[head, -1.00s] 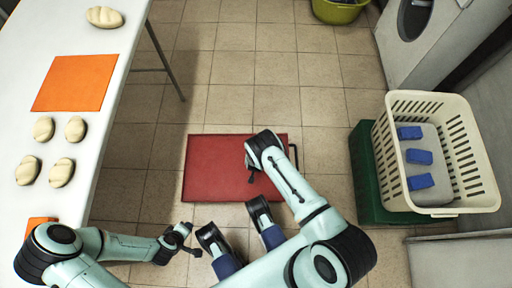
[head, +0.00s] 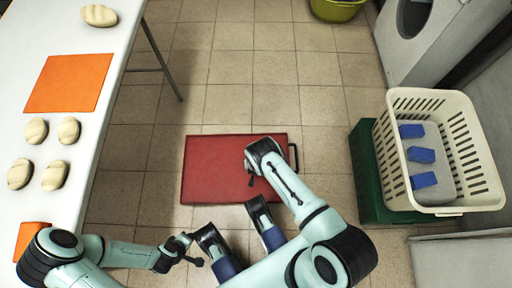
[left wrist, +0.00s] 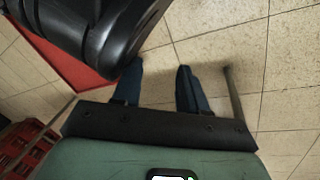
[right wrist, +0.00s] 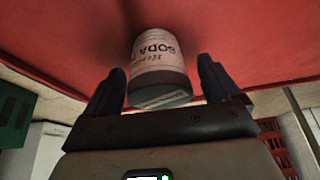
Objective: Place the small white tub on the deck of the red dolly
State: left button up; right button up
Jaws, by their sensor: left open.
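The red dolly (head: 215,172) lies flat on the floor in the middle of the head view, with a dark handle at its right edge. The small white tub (right wrist: 158,50), with dark lettering, shows in the right wrist view against the red deck (right wrist: 245,50). My right gripper (right wrist: 155,72) is open, its fingers on either side of the tub with a gap at each side. In the head view, my right wrist hides the tub. My left gripper (head: 192,250) is open and empty, in front of the dolly; its fingers also show in the left wrist view (left wrist: 158,75).
A white table (head: 60,140) with orange mats and several pale rolls stands at the left. A cream basket (head: 470,200) holding blue-marked items sits on a green crate (head: 365,180) at the right. A yellow-green tub (head: 338,12) stands far back. Floor behind the dolly is clear.

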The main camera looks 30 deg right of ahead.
pick_arm(q)
jog(key=w+r+t+p, duration=0.1)
jog(key=w+r+p, duration=0.1)
jog(key=w+r, duration=0.15)
pick_arm(e)
jog(key=v, duration=0.3)
jog(key=shift+r, duration=0.45)
pick_arm(q)
jog(key=s+d+r+g+h+p, duration=0.1)
jog(key=s+d+r+p, duration=0.2)
jog(key=s, duration=0.3)
jog(key=shift+d+r+m+g+p, duration=0.3)
jog(key=shift+r, duration=0.2)
pick_arm(e)
jog(key=s+a+r+n+g+y, duration=0.1)
jog(key=s+a+r+y, duration=0.1)
jog(key=s+r, duration=0.8)
jog(key=s+a+r+n+g+y, duration=0.1)
jog(key=s+a+r+y, duration=0.2)
jog(key=s+r, duration=0.8)
jog(key=shift+a+r+g+y, duration=0.3)
jog(key=shift+a+r, duration=0.4)
jog(key=shift+a, duration=0.5)
pick_arm(q)
jog(key=shift+r, duration=0.1)
pick_arm(e)
jog(key=shift+r, duration=0.1)
